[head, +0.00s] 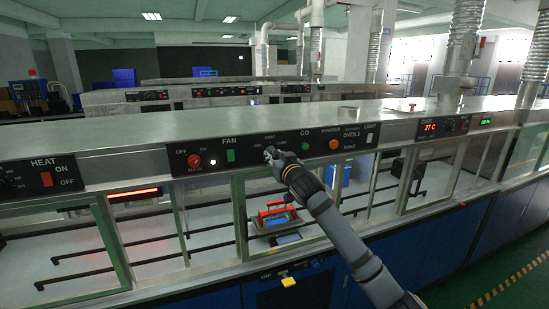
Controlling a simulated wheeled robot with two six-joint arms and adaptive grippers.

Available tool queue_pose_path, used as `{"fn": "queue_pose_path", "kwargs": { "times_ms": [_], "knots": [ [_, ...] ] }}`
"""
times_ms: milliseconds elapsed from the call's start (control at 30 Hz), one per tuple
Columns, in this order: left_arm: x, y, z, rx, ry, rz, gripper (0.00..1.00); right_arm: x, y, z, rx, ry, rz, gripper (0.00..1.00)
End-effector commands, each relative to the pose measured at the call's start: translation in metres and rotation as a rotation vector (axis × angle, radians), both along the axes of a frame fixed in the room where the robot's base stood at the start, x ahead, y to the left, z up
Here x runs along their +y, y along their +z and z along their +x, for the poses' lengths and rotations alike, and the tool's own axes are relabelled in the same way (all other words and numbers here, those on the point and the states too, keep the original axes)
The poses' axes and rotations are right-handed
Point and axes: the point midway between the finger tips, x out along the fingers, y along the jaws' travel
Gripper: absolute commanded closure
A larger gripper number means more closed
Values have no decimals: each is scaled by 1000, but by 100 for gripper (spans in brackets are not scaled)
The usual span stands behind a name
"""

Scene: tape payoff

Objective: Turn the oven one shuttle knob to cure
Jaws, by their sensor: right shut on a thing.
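The oven one control panel (235,154) is a black strip along the steel front, with the "OVEN 1" label at its right part. My right gripper (270,154) is at this panel, shut on the shuttle knob, between the green FAN switch (230,155) and the green GO button (306,146). The knob is mostly hidden by the gripper, so its pointer cannot be read. Small labels show above and beside the gripper, too small to read surely. My left gripper is not in view.
An orange POWDER button (334,144), a white LIGHT switch (369,139) and a red main knob (194,160) are on the same panel. Below, behind glass, a red-handled tray (276,222) sits inside the oven. The steel top (200,122) is mostly clear.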

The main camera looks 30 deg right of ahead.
Motion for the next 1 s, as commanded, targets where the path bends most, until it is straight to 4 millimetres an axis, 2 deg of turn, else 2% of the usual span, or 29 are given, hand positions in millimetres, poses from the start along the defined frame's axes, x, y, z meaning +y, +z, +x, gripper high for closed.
{"fn": "queue_pose_path", "kwargs": {
  "times_ms": [267,1000],
  "knots": [
    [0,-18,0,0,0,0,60,0,-3,0,-36,0,140,100],
    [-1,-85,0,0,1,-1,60,1,-3,0,-190,1,782,100]
  ]
}}
